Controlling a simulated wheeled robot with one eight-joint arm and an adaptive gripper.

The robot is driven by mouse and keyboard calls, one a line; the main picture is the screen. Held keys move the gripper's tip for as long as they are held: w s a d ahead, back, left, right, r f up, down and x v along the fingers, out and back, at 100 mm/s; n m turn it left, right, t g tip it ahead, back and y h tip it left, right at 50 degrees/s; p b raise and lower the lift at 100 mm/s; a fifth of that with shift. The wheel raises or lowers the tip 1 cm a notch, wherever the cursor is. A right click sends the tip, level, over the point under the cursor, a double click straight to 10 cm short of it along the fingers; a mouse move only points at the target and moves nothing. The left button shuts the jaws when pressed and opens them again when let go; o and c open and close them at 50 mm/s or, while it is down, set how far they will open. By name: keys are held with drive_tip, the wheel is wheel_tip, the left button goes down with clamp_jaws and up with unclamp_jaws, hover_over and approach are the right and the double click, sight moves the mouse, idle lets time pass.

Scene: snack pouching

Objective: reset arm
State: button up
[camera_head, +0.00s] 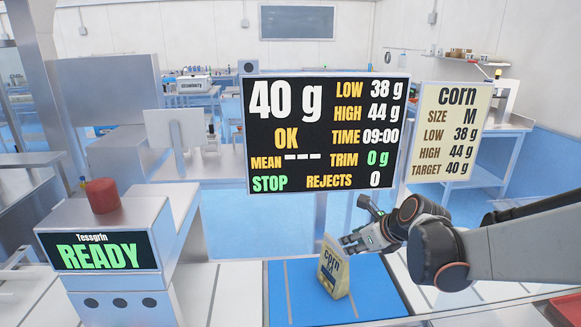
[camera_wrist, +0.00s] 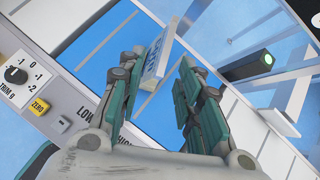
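A cream corn pouch (camera_head: 333,270) stands upright on the blue surface (camera_head: 292,300) of the counter in the head view. My gripper (camera_head: 350,242) is beside the upper right of the pouch, with the arm reaching in from the right. In the wrist view my gripper (camera_wrist: 168,84) has its two fingers apart. The pouch (camera_wrist: 158,58) shows just beyond the left fingertip there. I cannot tell whether a finger touches it.
A display reading 40 g and OK (camera_head: 320,135) and a corn size card (camera_head: 445,135) stand behind the pouch. A READY machine (camera_head: 105,250) with a red button stands at left. A panel with a trim knob (camera_wrist: 16,75) is near my gripper.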

drive_tip(key=s+a+r+n+h, duration=0.1)
drive_tip(key=s+r+n, duration=0.1)
drive_tip(key=s+n, duration=1)
drive_tip(key=s+a+r+n+g+h, duration=0.1)
drive_tip(key=s+r+n+h, duration=0.1)
drive_tip(key=s+n, duration=1.1)
drive_tip(key=n, duration=0.5)
drive_tip(key=shift+a+r, duration=0.15)
drive_tip(key=shift+a, duration=0.1)
